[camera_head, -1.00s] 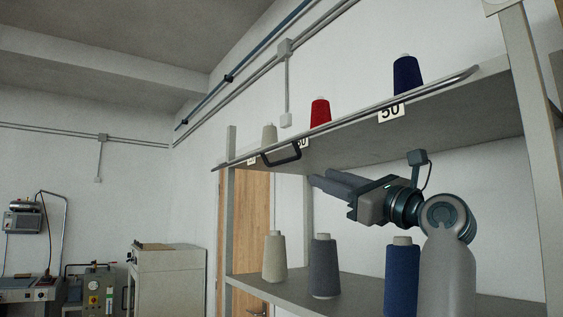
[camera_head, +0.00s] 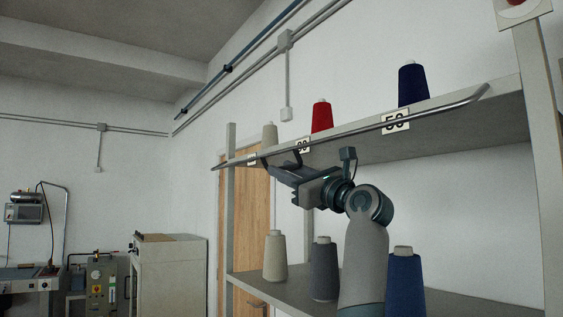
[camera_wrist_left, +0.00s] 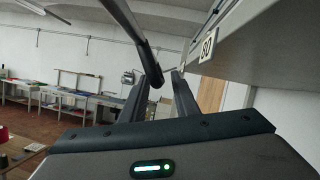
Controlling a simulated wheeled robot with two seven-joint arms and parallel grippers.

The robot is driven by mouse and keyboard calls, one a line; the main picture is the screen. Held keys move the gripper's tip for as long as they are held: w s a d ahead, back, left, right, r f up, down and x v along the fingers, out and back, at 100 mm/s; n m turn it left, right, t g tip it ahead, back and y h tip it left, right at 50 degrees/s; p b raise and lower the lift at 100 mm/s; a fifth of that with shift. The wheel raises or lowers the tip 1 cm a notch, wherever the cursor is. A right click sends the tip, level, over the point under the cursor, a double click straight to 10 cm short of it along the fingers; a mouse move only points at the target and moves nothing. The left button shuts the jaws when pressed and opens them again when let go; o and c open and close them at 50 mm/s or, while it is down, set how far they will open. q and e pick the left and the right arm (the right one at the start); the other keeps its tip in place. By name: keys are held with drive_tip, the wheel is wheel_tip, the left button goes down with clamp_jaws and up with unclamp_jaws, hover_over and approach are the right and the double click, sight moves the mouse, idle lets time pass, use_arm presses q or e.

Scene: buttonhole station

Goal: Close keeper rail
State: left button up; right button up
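The keeper rail (camera_head: 440,107) is a thin grey metal bar along the front of the upper shelf, crossing in front of the number plates. Its black handle (camera_head: 297,156) hangs from the rail left of the middle. My left gripper (camera_head: 270,170) is just below the rail at the handle. In the left wrist view, the dark handle bar (camera_wrist_left: 134,30) slopes down to between the fingertips of my left gripper (camera_wrist_left: 164,82). The fingers are apart with visible gaps; contact with the handle cannot be made out. My right gripper is out of view.
The upper shelf (camera_head: 450,132) holds a cream spool (camera_head: 270,137), a red spool (camera_head: 321,117) and a navy spool (camera_head: 412,87). The lower shelf (camera_head: 268,291) holds a cream cone (camera_head: 275,258), a grey cone (camera_head: 323,270) and a blue cone (camera_head: 404,283) close to my left arm.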

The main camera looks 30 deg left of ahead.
use_arm(q)
drive_tip(key=shift+x, duration=0.85)
clamp_jaws()
drive_tip(key=shift+a, duration=0.1)
